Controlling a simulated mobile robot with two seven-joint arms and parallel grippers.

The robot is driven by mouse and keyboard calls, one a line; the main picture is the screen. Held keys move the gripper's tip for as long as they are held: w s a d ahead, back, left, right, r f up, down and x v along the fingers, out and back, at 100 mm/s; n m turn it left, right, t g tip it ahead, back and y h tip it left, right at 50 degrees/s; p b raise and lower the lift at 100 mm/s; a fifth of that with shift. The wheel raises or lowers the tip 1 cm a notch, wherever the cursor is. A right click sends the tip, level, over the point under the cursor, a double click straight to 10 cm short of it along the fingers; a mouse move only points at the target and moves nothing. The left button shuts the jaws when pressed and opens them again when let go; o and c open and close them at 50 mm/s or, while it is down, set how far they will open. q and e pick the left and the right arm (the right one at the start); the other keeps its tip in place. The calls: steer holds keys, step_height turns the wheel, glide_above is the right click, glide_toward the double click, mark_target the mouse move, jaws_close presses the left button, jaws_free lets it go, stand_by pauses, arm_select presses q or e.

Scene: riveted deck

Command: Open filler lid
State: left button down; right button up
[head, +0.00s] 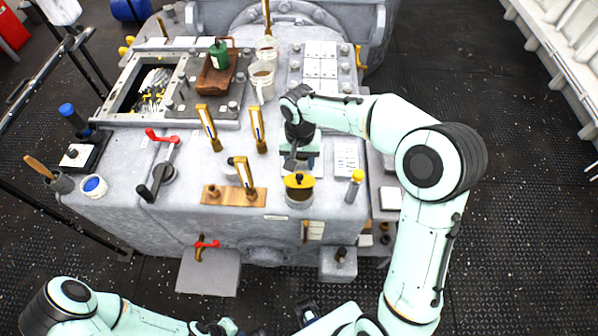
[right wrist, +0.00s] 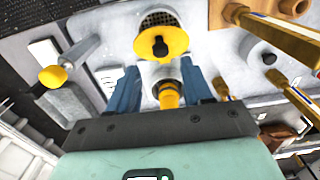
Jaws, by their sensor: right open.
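The filler lid (head: 299,181) is a yellow disc with a black knob, at the front of the grey machine top. It also shows in the right wrist view (right wrist: 162,42), tilted up, with the mesh of the filler neck (right wrist: 160,18) visible beyond it. The short neck also shows below the lid in the head view (head: 299,198). My right gripper (head: 292,161) is just behind the lid. In the right wrist view its blue fingers (right wrist: 165,75) are apart, and the lid is beyond their tips. A yellow fitting (right wrist: 168,95) shows between the fingers; I cannot tell its depth. My left gripper is not visible.
A yellow-topped dipstick (head: 355,178) stands to the right. Jugs (head: 262,78) and a brown tray (head: 217,80) sit behind.

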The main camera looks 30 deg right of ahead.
mark_target(299, 175)
step_height(299, 175, down, 6)
steer(key=shift+r, duration=0.1)
jaws_close()
